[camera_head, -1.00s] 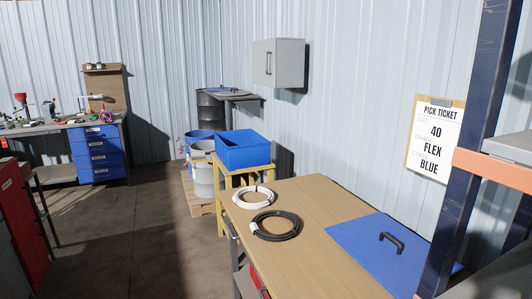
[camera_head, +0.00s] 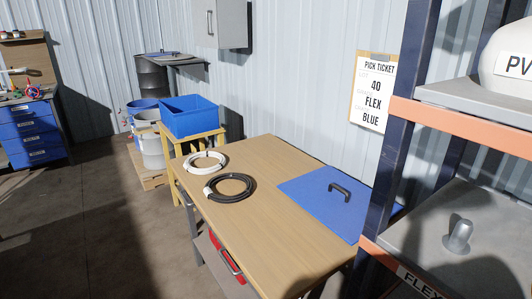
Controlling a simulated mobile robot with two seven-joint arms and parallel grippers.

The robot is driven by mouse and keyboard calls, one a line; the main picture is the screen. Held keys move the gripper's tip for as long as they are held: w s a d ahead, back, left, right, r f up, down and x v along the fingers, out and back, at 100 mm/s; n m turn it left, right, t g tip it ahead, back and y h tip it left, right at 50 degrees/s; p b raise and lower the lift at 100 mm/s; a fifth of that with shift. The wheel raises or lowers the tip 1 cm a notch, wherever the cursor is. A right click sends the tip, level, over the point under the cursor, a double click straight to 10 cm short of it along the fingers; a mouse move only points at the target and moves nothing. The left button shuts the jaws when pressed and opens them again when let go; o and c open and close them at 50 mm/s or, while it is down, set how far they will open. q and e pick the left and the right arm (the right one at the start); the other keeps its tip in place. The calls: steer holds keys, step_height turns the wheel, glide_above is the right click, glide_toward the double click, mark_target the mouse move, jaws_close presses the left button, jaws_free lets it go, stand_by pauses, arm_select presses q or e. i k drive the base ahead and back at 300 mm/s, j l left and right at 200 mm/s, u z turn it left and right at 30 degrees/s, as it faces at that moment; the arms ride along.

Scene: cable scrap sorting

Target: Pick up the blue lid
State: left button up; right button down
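The blue lid (camera_head: 319,206) is a flat blue panel lying on the right part of the wooden workbench (camera_head: 257,243). A black bar handle (camera_head: 340,191) stands up from its top. The dark rack post in front hides part of its right edge. Neither of my grippers shows in the head view.
A white cable coil (camera_head: 205,163) and a black cable coil (camera_head: 230,187) lie on the bench left of the lid. A blue bin (camera_head: 188,115) stands on a yellow stand behind. A dark blue rack post (camera_head: 394,145) with orange beams stands close on the right. Floor at left is clear.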

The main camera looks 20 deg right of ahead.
mark_target(338, 194)
steer(key=i+j, duration=0.35)
steer(key=i, duration=0.15)
steer(key=i+j, duration=0.3)
steer(key=i, duration=0.2)
steer(key=i+j, duration=0.65)
steer(key=i, duration=0.3)
steer(key=i+j+z, duration=0.65)
steer(key=k+l, duration=0.1)
